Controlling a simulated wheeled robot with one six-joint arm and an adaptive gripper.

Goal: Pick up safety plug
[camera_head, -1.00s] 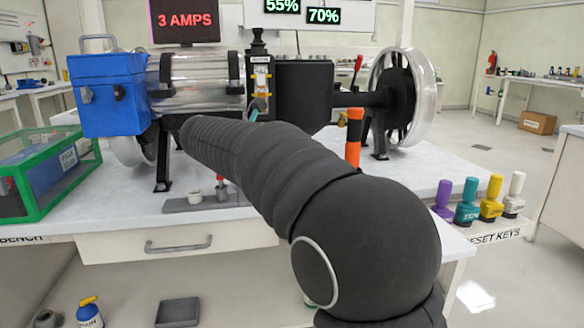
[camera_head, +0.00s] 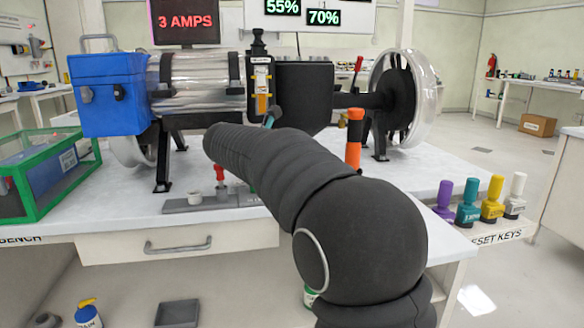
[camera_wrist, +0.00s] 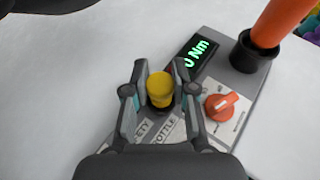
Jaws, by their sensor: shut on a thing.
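The yellow safety plug (camera_wrist: 160,84) stands in the middle of the wrist view, on a grey panel (camera_wrist: 200,85) with labels reading "SAFETY" and "THROTTLE". My gripper (camera_wrist: 161,78) has its fingers on both sides of the plug and is shut on it. The plug is over a dark round socket; I cannot tell whether its lower end is still seated.
An orange knob (camera_wrist: 222,104), a "Nm" display (camera_wrist: 195,58) and an orange handle (camera_wrist: 284,22) are close right of the plug. On the bench (camera_head: 440,185) stand a motor rig (camera_head: 200,85), a green-framed box (camera_head: 45,175) and coloured reset keys (camera_head: 468,200).

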